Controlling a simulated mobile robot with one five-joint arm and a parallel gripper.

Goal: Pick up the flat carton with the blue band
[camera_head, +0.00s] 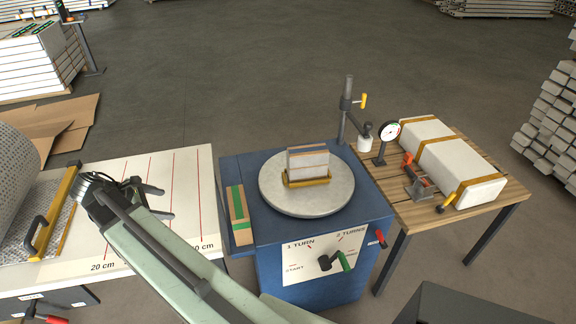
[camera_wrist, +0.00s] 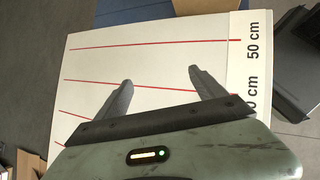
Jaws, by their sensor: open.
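A flat carton (camera_head: 307,162) stands upright on its edge in a yellow holder (camera_head: 306,183) on the round grey turntable (camera_head: 281,207). Its top edge shows brown with a thin bluish strip; its front looks pale. My gripper (camera_head: 159,202) is open and empty, above the white measuring table (camera_head: 192,165), left of the turntable and apart from the carton. In the wrist view my gripper's two fingers (camera_wrist: 160,76) are spread above the white board with red lines. The carton is not seen in the wrist view.
A post (camera_head: 347,110) rises behind the turntable. A wooden table (camera_head: 415,211) with a strapped white block (camera_head: 440,155) stands right.

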